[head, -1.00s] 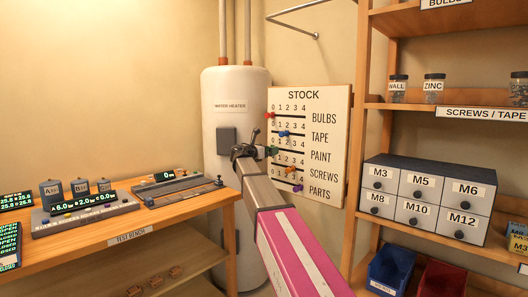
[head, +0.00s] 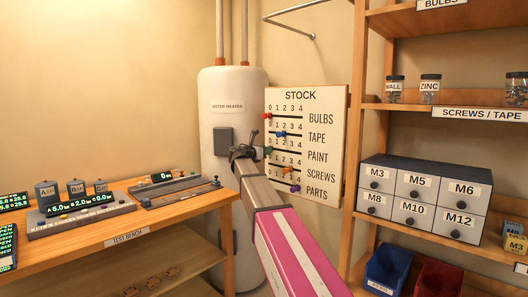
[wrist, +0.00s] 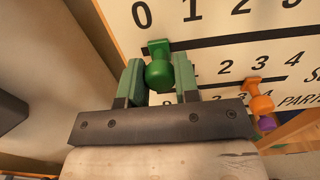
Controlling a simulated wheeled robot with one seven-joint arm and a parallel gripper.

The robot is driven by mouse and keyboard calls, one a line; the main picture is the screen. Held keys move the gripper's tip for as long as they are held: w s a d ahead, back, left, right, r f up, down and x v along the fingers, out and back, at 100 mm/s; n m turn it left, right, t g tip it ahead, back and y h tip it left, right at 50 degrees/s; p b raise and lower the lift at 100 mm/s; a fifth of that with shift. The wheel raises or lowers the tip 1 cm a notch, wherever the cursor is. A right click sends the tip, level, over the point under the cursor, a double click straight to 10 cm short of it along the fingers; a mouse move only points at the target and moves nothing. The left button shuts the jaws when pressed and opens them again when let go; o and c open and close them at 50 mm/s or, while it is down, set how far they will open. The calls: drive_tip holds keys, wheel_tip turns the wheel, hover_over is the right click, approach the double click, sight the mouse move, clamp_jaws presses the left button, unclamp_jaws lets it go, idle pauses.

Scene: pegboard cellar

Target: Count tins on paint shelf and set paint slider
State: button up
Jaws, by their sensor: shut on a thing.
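The stock board (head: 338,130) hangs right of the water heater, with slider rows for bulbs, tape, paint, screws and parts. The green paint slider (wrist: 158,72) sits near the 0 mark of its row, slightly to its right in the wrist view. My gripper (wrist: 160,84) is shut on its round knob, a finger on either side. In the head view my gripper (head: 262,152) is at the board's left edge and hides part of the paint row. The red bulbs slider (head: 267,116) is at 0 and the blue tape slider (head: 281,133) near 1. No shelf labelled paint shows.
Orange (wrist: 262,103) and purple (wrist: 266,123) sliders sit on the lower rows. The test bench (head: 130,238) stands at left. A wooden rack at right holds jars (head: 430,88), a drawer cabinet (head: 425,195) and blue (head: 388,268) and red (head: 440,279) bins.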

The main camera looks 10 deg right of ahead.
drive_tip(key=shift+s+d, duration=1.6)
drive_tip(key=shift+s, duration=0.6)
drive_tip(key=shift+s+d, duration=1.55)
drive_tip(key=shift+s, duration=0.65)
drive_tip(key=shift+s+d, duration=1.6)
drive_tip(key=shift+s, duration=0.6)
drive_tip(key=o, duration=1.5)
drive_tip(key=shift+s+a, duration=0.15)
drive_tip(key=shift+a, duration=0.1)
drive_tip(key=v, duration=0.9)
drive_tip(key=shift+f, duration=0.1)
